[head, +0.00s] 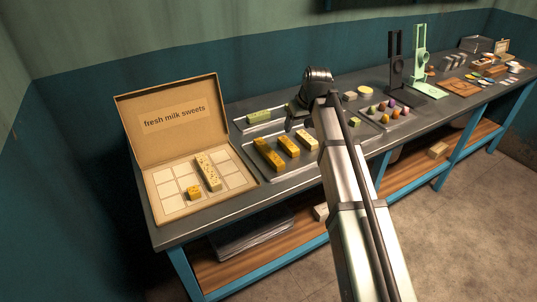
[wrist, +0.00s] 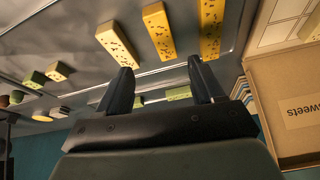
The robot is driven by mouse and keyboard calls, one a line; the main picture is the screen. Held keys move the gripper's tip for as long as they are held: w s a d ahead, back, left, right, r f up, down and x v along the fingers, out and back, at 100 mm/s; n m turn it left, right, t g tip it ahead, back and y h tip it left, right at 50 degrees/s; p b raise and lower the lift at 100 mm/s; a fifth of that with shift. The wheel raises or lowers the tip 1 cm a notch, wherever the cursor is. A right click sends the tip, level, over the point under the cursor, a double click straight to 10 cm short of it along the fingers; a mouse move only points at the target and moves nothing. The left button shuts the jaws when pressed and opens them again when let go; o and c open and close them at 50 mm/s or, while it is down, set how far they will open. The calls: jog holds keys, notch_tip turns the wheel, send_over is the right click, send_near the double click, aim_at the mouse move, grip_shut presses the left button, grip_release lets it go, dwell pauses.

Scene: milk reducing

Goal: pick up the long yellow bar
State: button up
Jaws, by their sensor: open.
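The long yellow bar (head: 268,153), speckled dark, is the leftmost of three bars on a metal tray (head: 250,175). In the wrist view the long bar (wrist: 210,28) is at the top, beyond the right fingertip. A shorter yellow bar (head: 288,146) and a pale bar (head: 307,139) lie beside it; in the wrist view they are the shorter bar (wrist: 158,30) and the pale bar (wrist: 118,43). My gripper (wrist: 160,75) is open and empty, apart from all three bars. In the head view my gripper (head: 292,124) is behind the bars, above the table.
An open cardboard sweets box (head: 169,117) stands at the left, holding a pale speckled bar (head: 208,172) and a small yellow block (head: 194,193). A green bar (head: 259,116) lies on a tray behind. A tray of colourful pieces (head: 395,120) and two stands (head: 396,70) are right of my arm.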

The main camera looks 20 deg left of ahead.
jog(key=s+a+r+n+g, duration=0.1)
jog(key=s+a+r, duration=0.1)
jog(key=s+a, duration=0.4)
send_over(269, 151)
jog(key=s+d, duration=0.1)
jog(key=s, duration=0.1)
jog(key=shift+h, duration=0.3)
notch_tip(269, 151, down, 8)
jog(key=shift+w+r, duration=0.15)
jog(key=shift+r, duration=0.05)
jog(key=shift+w+x, duration=0.15)
jog(key=shift+x, duration=1.2)
jog(key=shift+w+x, duration=0.2)
jog(key=shift+x, duration=1.1)
jog(key=shift+c, duration=0.2)
grip_shut()
